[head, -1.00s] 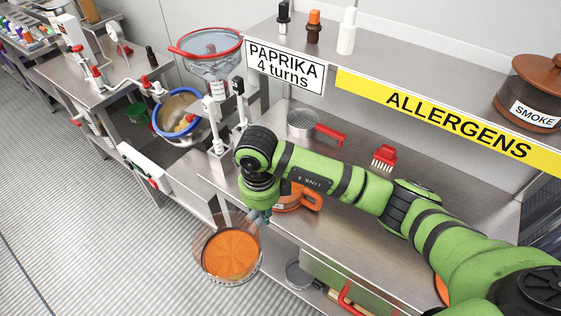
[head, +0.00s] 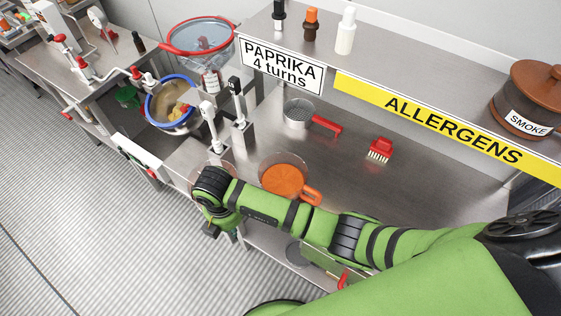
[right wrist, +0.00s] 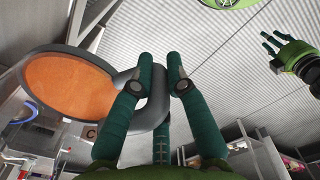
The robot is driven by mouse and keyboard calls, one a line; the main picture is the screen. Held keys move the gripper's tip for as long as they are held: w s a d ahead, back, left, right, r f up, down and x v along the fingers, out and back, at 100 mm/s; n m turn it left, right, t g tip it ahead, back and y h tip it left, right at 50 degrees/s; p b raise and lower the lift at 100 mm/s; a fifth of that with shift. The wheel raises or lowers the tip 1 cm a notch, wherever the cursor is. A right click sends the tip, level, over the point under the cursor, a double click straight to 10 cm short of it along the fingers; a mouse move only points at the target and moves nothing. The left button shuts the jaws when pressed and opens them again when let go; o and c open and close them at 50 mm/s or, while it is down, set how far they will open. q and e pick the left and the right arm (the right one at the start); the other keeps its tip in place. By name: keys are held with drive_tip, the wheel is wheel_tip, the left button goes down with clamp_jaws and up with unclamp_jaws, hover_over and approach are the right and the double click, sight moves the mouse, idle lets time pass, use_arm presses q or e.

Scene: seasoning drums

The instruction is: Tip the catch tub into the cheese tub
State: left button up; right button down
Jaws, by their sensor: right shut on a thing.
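My right gripper (right wrist: 162,85) is shut on the grey loop handle of a round tub (right wrist: 68,85) with a flat orange fill, probably the catch tub. In the head view my right gripper (head: 213,222) is below my forearm, by the counter's front edge. The held tub is mostly hidden there; only a faint clear rim shows behind the wrist. Another clear tub with orange contents and an orange handle (head: 284,180) stands on the counter, possibly the cheese tub. My left gripper (right wrist: 275,45) shows in the right wrist view, fingers apart and empty.
A blue-rimmed bowl (head: 172,101) and red-rimmed clear hopper (head: 200,36) are at the back left. A shelf with the smoke jar (head: 530,97) overhangs behind. The right counter is clear.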

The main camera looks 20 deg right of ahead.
drive_tip(key=shift+s+a+f+m, duration=0.15)
drive_tip(key=shift+a+m, duration=0.2)
drive_tip(key=shift+m, duration=0.75)
drive_tip(key=shift+s, duration=0.1)
drive_tip(key=shift+s+d+r+y+p, duration=0.1)
drive_tip(key=shift+d+r+y+p, duration=0.35)
drive_tip(key=shift+y, duration=0.05)
drive_tip(key=shift+d+r+y, duration=0.25)
drive_tip(key=shift+r+y, duration=0.05)
drive_tip(key=shift+y, duration=0.4)
drive_tip(key=d+r+t+y, duration=0.1)
drive_tip(key=d+r+y, duration=0.3)
drive_tip(key=r+y, duration=0.2)
wheel_tip(320, 180, up, 2)
drive_tip(key=shift+s+r+y, duration=0.1)
drive_tip(key=shift+s+y, duration=0.15)
drive_tip(key=shift+y, duration=0.05)
